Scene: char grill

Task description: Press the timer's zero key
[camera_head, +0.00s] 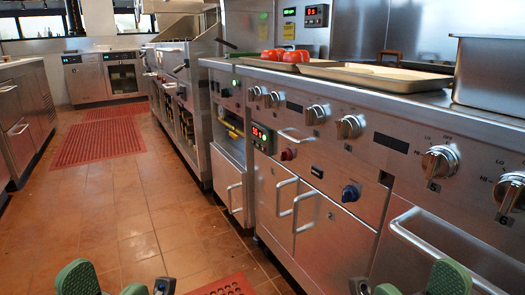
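A small black panel with a red lit display and small buttons (316,15), which looks like the timer, is on the steel back wall above the counter. Its keys are too small to tell apart. Another black panel with lit digits (262,138) is on the front of the cooking range. My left gripper (106,284) shows at the bottom left, with its green fingertips apart and nothing between them. My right gripper (418,284) shows at the bottom right, also with green fingertips apart and empty. Both are far from the wall panel.
The steel range (330,204) with knobs and protruding handles fills the right side. On its top are trays (378,77), red tomatoes (286,56) and a steel pan (490,77). The tiled floor (135,205) with red mats (98,141) is open at left.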

